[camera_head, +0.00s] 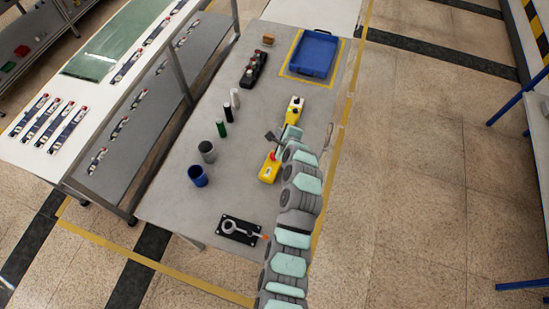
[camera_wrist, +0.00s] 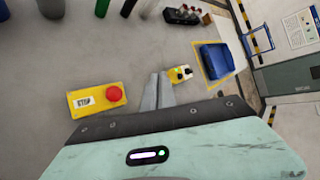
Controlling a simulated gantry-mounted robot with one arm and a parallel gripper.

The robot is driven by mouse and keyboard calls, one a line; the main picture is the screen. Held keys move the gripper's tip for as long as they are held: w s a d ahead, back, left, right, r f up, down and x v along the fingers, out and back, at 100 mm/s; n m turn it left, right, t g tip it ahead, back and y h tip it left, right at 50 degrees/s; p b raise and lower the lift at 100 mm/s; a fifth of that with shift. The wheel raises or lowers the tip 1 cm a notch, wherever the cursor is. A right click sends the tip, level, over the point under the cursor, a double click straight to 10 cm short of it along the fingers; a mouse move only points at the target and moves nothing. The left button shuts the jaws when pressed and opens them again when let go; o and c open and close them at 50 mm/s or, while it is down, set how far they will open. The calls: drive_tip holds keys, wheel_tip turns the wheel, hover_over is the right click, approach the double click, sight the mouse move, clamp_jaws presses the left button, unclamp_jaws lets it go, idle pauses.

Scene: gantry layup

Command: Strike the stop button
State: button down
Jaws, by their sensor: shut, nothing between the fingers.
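The stop button is a red mushroom head (camera_wrist: 114,94) on a yellow box (camera_wrist: 84,101) with a white "STOP" label. In the head view the yellow box (camera_head: 268,172) lies on the grey table, just left of my arm. My gripper (camera_wrist: 157,78) is shut and empty. In the wrist view its fingertips are to the right of the red button, apart from it. In the head view my gripper (camera_head: 271,137) shows dark near the box's button end. Its height above the table is hard to tell.
A second yellow box (camera_head: 295,106) with a dark button stands beyond, near a blue tray (camera_head: 314,54). A black block with knobs (camera_head: 253,69), several cylinders and a blue cup (camera_head: 198,176) stand left. A black plate with a grey ring-ended part (camera_head: 240,229) lies at the near edge.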

drive_tip(key=shift+s+a+f+m+g+y, duration=0.5)
drive_tip(key=shift+s+a+f+g+y, duration=0.25)
drive_tip(key=shift+a+g, duration=0.25)
drive_tip(key=shift+b, duration=0.3)
wheel_tip(320, 180, down, 7)
drive_tip(key=b, duration=0.5)
drive_tip(key=shift+d+r, duration=0.1)
drive_tip(key=shift+f, duration=0.95)
drive_tip(key=shift+f, duration=0.9)
idle(1.0)
drive_tip(key=shift+r, duration=0.15)
drive_tip(key=shift+r+p, duration=0.85)
